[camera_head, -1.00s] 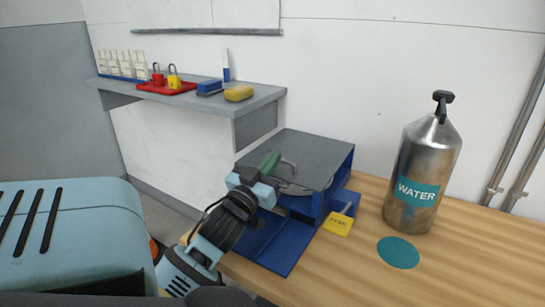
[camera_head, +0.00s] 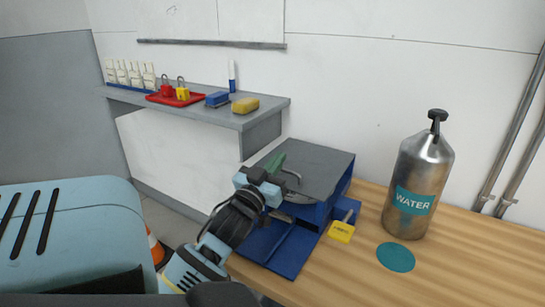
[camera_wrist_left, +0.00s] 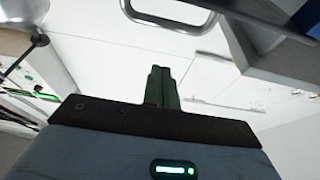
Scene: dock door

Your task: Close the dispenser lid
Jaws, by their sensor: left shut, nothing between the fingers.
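The dispenser is a blue box (camera_head: 335,197) on the wooden table, with a dark grey panel that looks like its lid (camera_head: 318,167) on top. My left gripper (camera_head: 278,163) is over the panel's left edge, close beside the handle. Its green fingers (camera_wrist_left: 161,88) are shut and empty. Contact with the lid or handle cannot be told. My arm hides part of the box's front. My right gripper is not in view.
A metal water bottle (camera_head: 419,180) stands right of the dispenser, by a teal disc (camera_head: 396,257). A yellow tag (camera_head: 341,232) is at the box's side. A grey wall shelf (camera_head: 262,112) with small items is behind left. The table's right front is clear.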

